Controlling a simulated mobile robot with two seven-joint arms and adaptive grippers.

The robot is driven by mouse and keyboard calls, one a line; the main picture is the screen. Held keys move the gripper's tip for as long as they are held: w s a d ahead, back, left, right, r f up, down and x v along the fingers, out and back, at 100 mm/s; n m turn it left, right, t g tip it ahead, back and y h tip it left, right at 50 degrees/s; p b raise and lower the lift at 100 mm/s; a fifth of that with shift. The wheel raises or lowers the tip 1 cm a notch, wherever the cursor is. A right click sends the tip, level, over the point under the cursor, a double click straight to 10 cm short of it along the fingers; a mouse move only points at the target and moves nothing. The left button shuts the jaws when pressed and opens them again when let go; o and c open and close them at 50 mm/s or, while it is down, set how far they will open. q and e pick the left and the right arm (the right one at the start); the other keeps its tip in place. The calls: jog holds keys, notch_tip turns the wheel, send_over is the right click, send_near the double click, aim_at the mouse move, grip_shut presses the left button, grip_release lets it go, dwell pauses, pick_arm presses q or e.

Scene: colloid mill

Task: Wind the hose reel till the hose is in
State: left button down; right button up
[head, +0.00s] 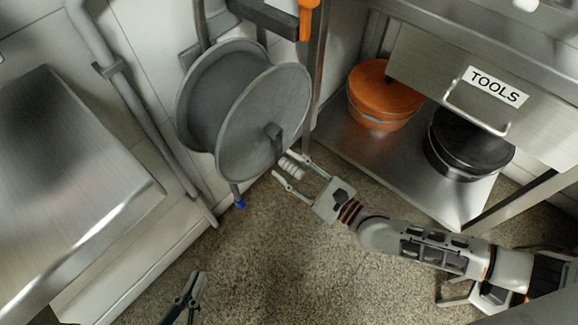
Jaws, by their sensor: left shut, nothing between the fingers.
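The grey hose reel (262,125) is mounted on the tiled wall, with two large round flanges. A dark crank arm (274,136) stands out from its front flange and ends in a pale ridged handle (292,166). A short hose end with a blue tip (239,204) hangs just below the reel. My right gripper (291,166) has its fingers apart on either side of the handle, with a visible gap. My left gripper (193,287) is shut and empty, low over the floor at the bottom edge, well away from the reel.
A steel bench with a TOOLS drawer (470,90) stands at right. Its lower shelf (390,165) holds an orange tub (381,95) and a black pot (466,148). A pipe (130,100) runs left of the reel, beside a steel surface (75,185). The floor below is clear.

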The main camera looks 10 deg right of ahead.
jog(key=v, duration=1.2)
